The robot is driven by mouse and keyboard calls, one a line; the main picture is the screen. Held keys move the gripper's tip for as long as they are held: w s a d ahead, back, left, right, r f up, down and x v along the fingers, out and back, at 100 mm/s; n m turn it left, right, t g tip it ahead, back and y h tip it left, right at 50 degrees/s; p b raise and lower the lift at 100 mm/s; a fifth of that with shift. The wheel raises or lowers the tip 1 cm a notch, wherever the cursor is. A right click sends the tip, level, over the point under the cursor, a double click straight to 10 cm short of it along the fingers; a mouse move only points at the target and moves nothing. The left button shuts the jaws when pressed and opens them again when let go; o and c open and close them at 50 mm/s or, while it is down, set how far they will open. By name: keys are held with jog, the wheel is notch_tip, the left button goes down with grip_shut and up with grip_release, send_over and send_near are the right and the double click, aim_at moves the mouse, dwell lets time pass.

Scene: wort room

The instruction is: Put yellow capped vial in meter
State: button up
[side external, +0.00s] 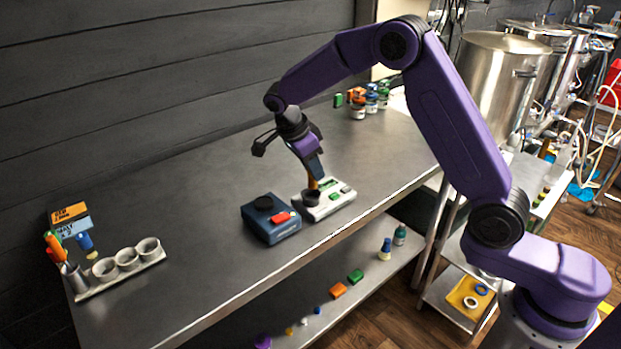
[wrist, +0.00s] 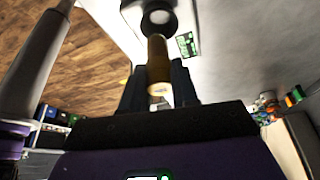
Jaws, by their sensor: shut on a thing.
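My gripper (side external: 314,174) is shut on an amber, yellowish vial (side external: 312,184) and holds it over the white meter (side external: 328,206). The meter has a black round socket (side external: 310,197), a green display and buttons. In the wrist view the vial (wrist: 158,62) stands between the fingers of my gripper (wrist: 159,88), with a pale end toward the camera. Its far end overlaps the edge of the black socket (wrist: 158,22). I cannot tell whether the vial's lower end is inside the socket or just above it.
A dark blue device (side external: 262,230) with a red button stands close left of the meter. A holder with round cups (side external: 127,259) sits at the far left. Several small bottles (side external: 358,110) stand at the back. The steel table (side external: 190,215) is otherwise mostly clear.

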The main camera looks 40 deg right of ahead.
aim_at(310, 177)
jog(key=shift+w+f, duration=0.35)
jog(key=shift+f, duration=1.55)
jog(key=shift+f, duration=0.3)
jog(key=o, duration=0.9)
jog(key=shift+a+r, duration=0.1)
jog(key=shift+r, duration=0.4)
jog(key=v, duration=1.1)
jog(key=shift+a+r, duration=0.1)
jog(key=shift+r, duration=0.2)
